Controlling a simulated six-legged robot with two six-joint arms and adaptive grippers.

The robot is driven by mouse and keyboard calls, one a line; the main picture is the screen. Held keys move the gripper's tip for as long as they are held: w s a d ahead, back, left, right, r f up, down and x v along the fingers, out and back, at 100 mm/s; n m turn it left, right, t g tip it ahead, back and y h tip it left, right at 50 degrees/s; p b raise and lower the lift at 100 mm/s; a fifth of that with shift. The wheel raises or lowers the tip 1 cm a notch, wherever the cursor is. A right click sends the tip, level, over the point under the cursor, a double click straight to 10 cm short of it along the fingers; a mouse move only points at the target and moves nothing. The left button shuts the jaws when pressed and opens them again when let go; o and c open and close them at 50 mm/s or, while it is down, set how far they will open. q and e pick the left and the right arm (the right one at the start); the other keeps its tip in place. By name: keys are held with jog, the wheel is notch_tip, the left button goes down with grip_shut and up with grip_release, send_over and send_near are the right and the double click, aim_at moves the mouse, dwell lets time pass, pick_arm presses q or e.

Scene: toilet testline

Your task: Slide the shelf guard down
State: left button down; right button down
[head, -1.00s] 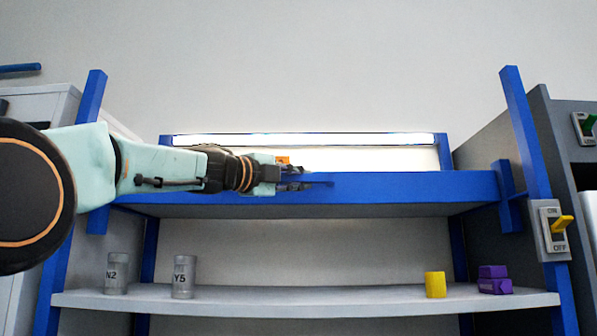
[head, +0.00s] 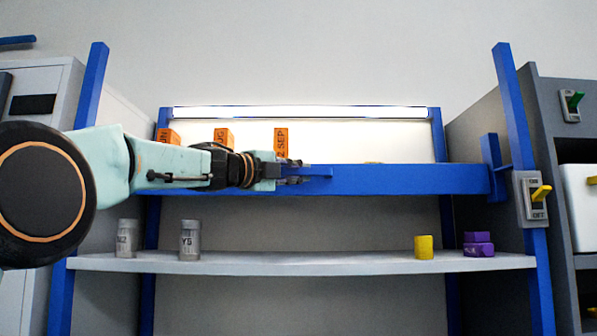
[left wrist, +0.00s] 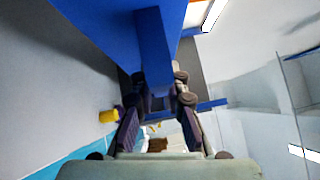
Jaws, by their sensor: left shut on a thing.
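The shelf guard (head: 400,179) is a long blue bar across the front of the upper shelf in the head view. A short blue handle (head: 321,171) sticks out from its middle. My left gripper (head: 298,172) is shut on this handle. In the left wrist view the blue handle (left wrist: 152,45) runs between the fingers of the left gripper (left wrist: 160,100). Orange boxes stand behind the guard: one marked SEP (head: 281,142) and others to its left (head: 223,136). Their lower parts are hidden. My right gripper is not in view.
The lower shelf (head: 330,263) holds grey cans N2 and Y5 (head: 190,240), a yellow cylinder (head: 424,247) and purple blocks (head: 478,244). A blue post (head: 515,110) with a yellow-levered switch (head: 532,197) stands on the right. Space below the guard is clear.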

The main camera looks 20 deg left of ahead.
pick_arm(q)
jog(key=c, duration=1.3)
grip_release()
jog(key=shift+s+a+r, duration=0.15)
jog(key=shift+a, duration=0.1)
jog(key=shift+c, duration=0.2)
jog(key=shift+d, duration=0.15)
jog(key=v, duration=0.7)
jog(key=shift+s+a, duration=0.15)
jog(key=shift+a, duration=0.05)
jog(key=shift+s, duration=0.1)
